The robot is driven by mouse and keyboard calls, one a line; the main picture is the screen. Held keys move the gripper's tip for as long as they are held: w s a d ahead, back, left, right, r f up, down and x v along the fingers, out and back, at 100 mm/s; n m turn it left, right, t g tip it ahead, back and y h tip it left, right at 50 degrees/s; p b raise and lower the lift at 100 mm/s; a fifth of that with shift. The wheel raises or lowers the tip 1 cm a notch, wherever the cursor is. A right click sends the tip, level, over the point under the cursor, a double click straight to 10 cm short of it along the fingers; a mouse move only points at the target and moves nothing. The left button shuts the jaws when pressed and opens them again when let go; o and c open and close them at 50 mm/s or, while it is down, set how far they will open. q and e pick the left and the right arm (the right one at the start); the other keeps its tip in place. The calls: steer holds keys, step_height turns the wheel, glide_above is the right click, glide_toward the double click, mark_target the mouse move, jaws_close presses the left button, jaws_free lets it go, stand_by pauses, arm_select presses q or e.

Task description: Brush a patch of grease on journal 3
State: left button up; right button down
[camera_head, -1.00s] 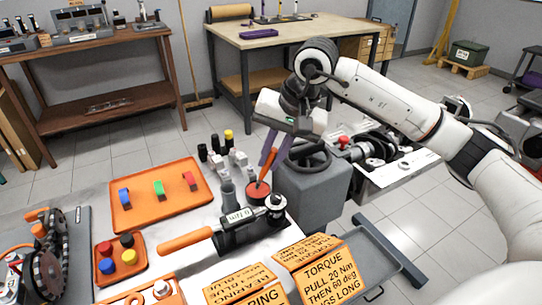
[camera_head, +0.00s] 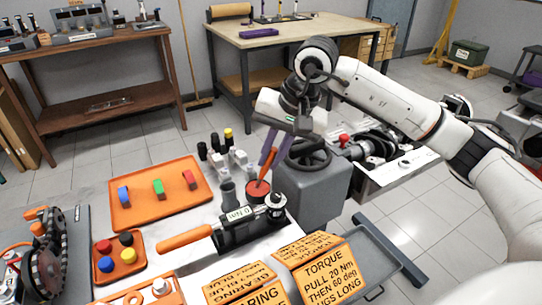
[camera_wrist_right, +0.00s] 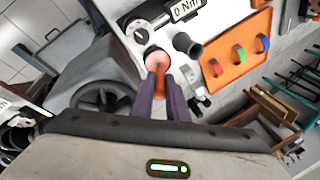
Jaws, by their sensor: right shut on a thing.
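My right gripper (camera_head: 268,150) has purple fingers and is shut on an orange-handled brush (camera_head: 273,157). The brush tilts down, and its tip is at the mouth of a small dark pot (camera_head: 254,198) with red contents. In the right wrist view the fingers (camera_wrist_right: 164,92) also hold the brush (camera_wrist_right: 160,78) over the pot (camera_wrist_right: 155,61); the fingers hide part of it. Whether the tip touches the red contents is unclear. Dark and silver shaft-like parts (camera_head: 374,147) lie on a bench at the right. I cannot pick out journal 3. My left gripper is out of view.
A torque wrench (camera_head: 186,238) lies in front of the pot. A grey cup (camera_head: 227,192) and several small bottles stand close by. An orange tray (camera_head: 142,212) with coloured pieces is to the left. A grey cabinet with a black handwheel (camera_head: 306,154) stands right behind the pot.

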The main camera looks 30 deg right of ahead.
stand_by(0.6)
steer(key=shift+r+p, duration=2.45)
steer(key=shift+r, duration=1.05)
steer(key=shift+s+a, duration=0.1)
